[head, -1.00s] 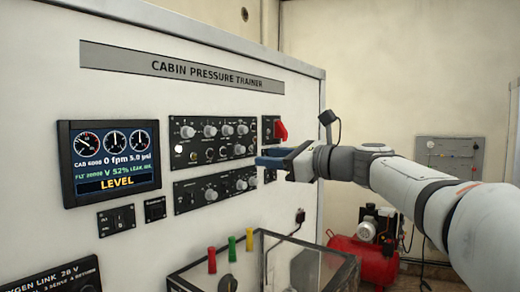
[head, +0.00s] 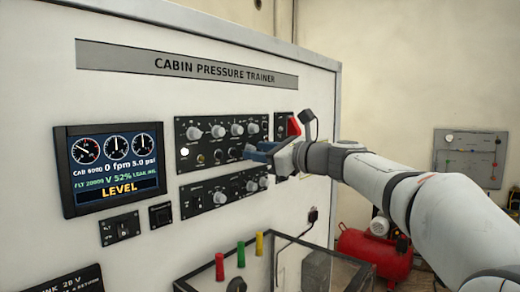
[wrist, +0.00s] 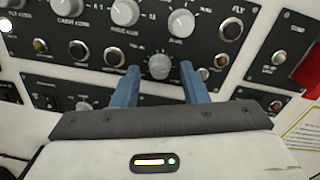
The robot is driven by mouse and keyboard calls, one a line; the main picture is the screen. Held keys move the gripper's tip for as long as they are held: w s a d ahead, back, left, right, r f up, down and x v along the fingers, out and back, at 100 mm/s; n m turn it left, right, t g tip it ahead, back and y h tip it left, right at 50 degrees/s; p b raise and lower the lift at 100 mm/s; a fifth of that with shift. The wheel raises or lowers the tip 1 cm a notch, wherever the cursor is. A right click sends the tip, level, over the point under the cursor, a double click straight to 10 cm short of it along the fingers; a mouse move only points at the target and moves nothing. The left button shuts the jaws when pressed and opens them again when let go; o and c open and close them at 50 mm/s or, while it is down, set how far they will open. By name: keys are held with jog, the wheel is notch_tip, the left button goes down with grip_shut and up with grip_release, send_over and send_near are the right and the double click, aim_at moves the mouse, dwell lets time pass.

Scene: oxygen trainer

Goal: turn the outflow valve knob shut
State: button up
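My gripper (head: 252,152) reaches in from the right to the lower right of the upper black control panel (head: 216,165). In the wrist view its two blue fingers (wrist: 159,70) are apart. A small grey ribbed knob (wrist: 160,65) shows between the fingertips, near the panel's lower edge. I cannot tell whether the fingers touch it, and its label is too blurred to read, so I cannot confirm that it is the outflow valve knob. In the head view the gripper hides this spot. The display (head: 110,168) reads "V 52%" and "LEVEL".
Larger knobs (wrist: 124,12) sit in a row above the fingertips. A lower knob panel (head: 220,191) lies beneath. A red guard (head: 293,127) is on the right, also in the wrist view (wrist: 309,68).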

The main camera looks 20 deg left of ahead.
grip_shut()
dwell(0.3)
